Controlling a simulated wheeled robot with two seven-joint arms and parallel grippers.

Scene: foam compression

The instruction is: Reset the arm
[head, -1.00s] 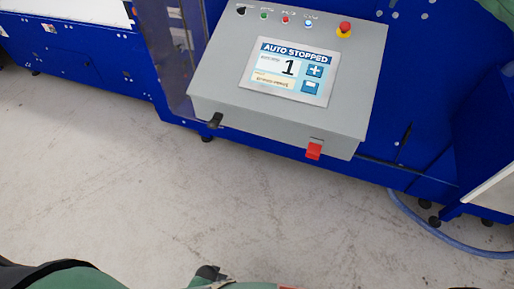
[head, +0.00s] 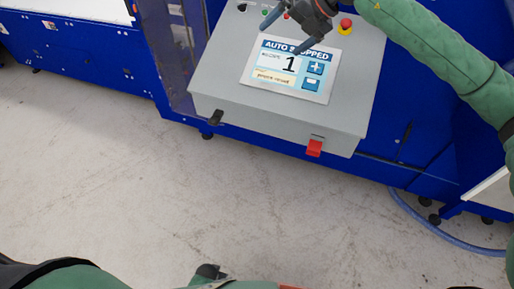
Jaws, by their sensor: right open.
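My right gripper (head: 283,40) comes in from the upper right on its green-sleeved arm. Its dark fingers are apart, with nothing between them. It is over the upper part of the grey control box (head: 340,105); I cannot tell whether it touches the box. It partly covers the top of the touchscreen (head: 285,86), which reads "AUTO STOPPED" and a large 1, and hides part of the button row. A red emergency button (head: 346,25) shows just right of the gripper. My left gripper is not in view.
The grey box is mounted on a blue machine (head: 85,65). A red latch (head: 314,147) and a black knob (head: 216,117) stick out from the box's front. A blue hose (head: 440,237) lies at the lower right. The concrete floor (head: 130,180) in front is clear.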

